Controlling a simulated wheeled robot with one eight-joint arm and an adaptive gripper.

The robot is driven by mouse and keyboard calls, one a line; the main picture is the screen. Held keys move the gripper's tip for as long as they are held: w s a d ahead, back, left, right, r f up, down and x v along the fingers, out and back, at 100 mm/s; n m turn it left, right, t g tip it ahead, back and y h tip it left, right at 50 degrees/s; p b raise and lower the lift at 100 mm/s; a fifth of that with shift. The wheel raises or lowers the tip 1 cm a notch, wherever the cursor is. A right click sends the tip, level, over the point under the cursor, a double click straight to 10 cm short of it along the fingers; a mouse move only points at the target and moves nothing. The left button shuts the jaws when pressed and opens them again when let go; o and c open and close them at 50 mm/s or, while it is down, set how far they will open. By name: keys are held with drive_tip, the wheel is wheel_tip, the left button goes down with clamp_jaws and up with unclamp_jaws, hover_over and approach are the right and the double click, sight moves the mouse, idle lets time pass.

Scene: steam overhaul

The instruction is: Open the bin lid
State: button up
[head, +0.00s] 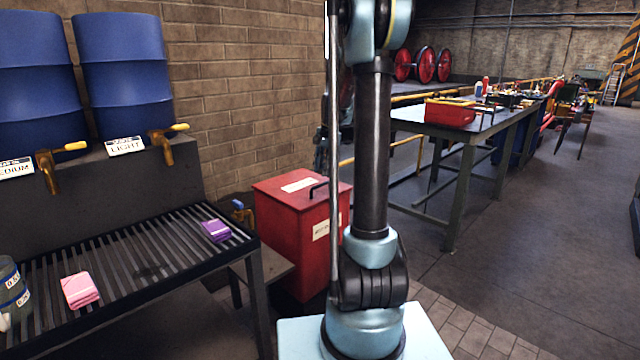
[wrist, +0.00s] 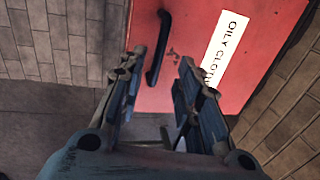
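The red bin (head: 305,245) stands on the floor beside the drain bench, its lid (head: 270,187) lying shut. A white label (head: 299,185) and a black bar handle (head: 318,188) are on the lid. In the wrist view the red lid (wrist: 190,30) fills the upper middle, with the black handle (wrist: 158,50) and an "OILY CLOTH..." label (wrist: 224,45). My gripper (wrist: 155,68) is open and empty above the lid's edge. The handle appears between and beyond its fingertips; I see no contact. The gripper is not visible in the head view.
The slatted drain bench (head: 150,265) at left holds a pink cloth (head: 80,290), a purple cloth (head: 216,231) and a jar (head: 12,285). Blue drums (head: 125,70) stand behind. A brick wall (head: 240,90) rises behind the bin. A workbench (head: 470,135) is at right; floor beyond it is clear.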

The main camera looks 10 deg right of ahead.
sight(321, 185)
drive_tip(key=f, duration=0.4)
drive_tip(key=w+f, duration=0.1)
drive_tip(key=f, duration=0.1)
drive_tip(key=shift+a+f, duration=0.2)
drive_tip(key=shift+a, duration=0.2)
drive_tip(key=shift+c, duration=0.2)
clamp_jaws()
